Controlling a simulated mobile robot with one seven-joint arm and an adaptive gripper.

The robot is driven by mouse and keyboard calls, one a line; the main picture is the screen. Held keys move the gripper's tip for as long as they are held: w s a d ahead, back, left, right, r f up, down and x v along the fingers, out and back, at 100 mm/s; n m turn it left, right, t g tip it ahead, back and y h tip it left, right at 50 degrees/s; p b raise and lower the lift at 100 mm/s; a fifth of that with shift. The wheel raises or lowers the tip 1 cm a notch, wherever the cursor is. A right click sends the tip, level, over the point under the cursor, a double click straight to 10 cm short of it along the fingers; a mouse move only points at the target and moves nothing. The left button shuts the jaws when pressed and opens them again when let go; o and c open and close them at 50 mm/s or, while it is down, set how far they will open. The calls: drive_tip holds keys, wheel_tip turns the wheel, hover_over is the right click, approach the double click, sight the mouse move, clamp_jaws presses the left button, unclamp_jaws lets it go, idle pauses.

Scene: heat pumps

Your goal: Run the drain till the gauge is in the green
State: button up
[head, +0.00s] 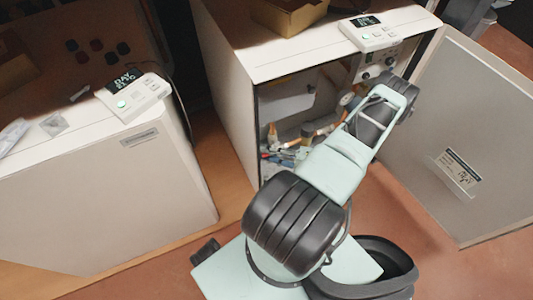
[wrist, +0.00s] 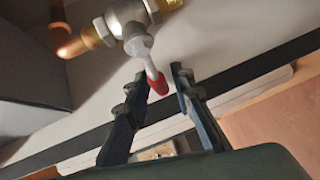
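In the wrist view, a valve (wrist: 128,18) on copper pipe has a pale lever with a red tip (wrist: 158,86). My gripper (wrist: 160,76) is open, with one finger on each side of the red tip; I cannot tell whether either finger touches it. In the head view, my arm reaches into the open cabinet (head: 232,95) and its end hides the valve and my fingers. A small round dial (head: 348,100), which looks like the gauge, shows beside my arm; its needle and colours are too small to read.
The cabinet door (head: 455,140) stands open on the right. Copper pipes and small parts (head: 292,142) show inside. A control panel (head: 369,33) and a cardboard box (head: 288,14) sit on top. A second closed white unit (head: 95,195) stands on the left.

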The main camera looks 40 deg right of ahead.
clamp_jaws()
drive_tip(key=f+n+g+h+p, duration=0.1)
drive_tip(key=n+h+p, duration=0.1)
drive_tip(key=p, duration=0.1)
drive_tip(key=shift+d+f+g, duration=0.1)
drive_tip(key=shift+d+g, duration=0.1)
drive_tip(key=shift+g, duration=0.2)
drive_tip(key=shift+s+d+f+n+g+h+p, duration=0.1)
drive_tip(key=shift+d+f+n+g+h+p, duration=0.1)
drive_tip(key=shift+f+n+g+h+p, duration=0.35)
drive_tip(key=shift+s+d+f+n+g+h+p, duration=0.1)
drive_tip(key=shift+d+f+n+g+h+p, duration=0.2)
drive_tip(key=shift+h+p, duration=0.45)
drive_tip(key=shift+o, duration=1.7)
unclamp_jaws()
drive_tip(key=shift+a, duration=0.1)
